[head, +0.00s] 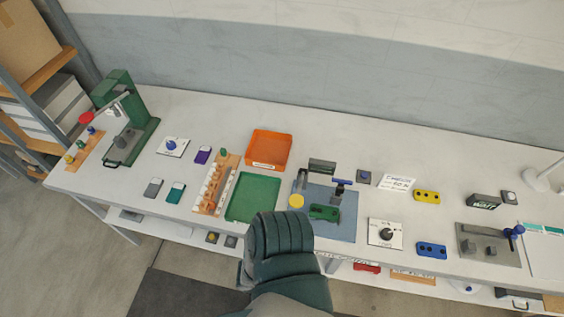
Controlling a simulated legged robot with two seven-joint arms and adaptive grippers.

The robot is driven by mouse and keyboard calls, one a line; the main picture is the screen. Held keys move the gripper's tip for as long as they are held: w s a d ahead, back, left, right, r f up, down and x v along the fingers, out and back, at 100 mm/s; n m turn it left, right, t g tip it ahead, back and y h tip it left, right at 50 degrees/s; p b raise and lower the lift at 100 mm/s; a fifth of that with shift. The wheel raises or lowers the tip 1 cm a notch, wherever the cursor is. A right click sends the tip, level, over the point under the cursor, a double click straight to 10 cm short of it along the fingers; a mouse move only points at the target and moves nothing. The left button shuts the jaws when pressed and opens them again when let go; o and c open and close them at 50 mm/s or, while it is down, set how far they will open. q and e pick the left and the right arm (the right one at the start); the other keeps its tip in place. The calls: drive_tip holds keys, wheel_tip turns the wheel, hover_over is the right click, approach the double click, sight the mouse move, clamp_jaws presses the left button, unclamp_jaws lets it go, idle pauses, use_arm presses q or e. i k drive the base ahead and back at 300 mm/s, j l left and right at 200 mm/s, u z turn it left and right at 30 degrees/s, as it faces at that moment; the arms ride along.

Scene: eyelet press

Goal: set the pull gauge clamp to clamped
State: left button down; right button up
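At the right end of the bench is a grey plate (470,245) with small grey blocks and a blue-knobbed lever (514,231) at its right edge. A dark display box (484,201) stands behind it. This looks like the pull gauge with its clamp, but the view is too small to be certain. I cannot tell whether the lever is clamped or open. Neither gripper can be made out; only a dark green ribbed part of my own body shows at the bottom middle, well left of the grey plate.
A blue-grey mat (341,229) in the middle carries a blue-handled fixture and a green part (324,212). Left are a green tray (254,198), an orange bin (269,149) and a green press (130,122). A blue block (431,250) and dial panel (386,234) lie left of the plate.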

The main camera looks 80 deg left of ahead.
sight(340, 189)
drive_tip(key=k+j, duration=0.25)
drive_tip(key=k, duration=0.15)
drive_tip(key=k+j, duration=0.25)
drive_tip(key=k, duration=0.15)
drive_tip(key=k+j, duration=0.2)
drive_tip(key=k, duration=0.2)
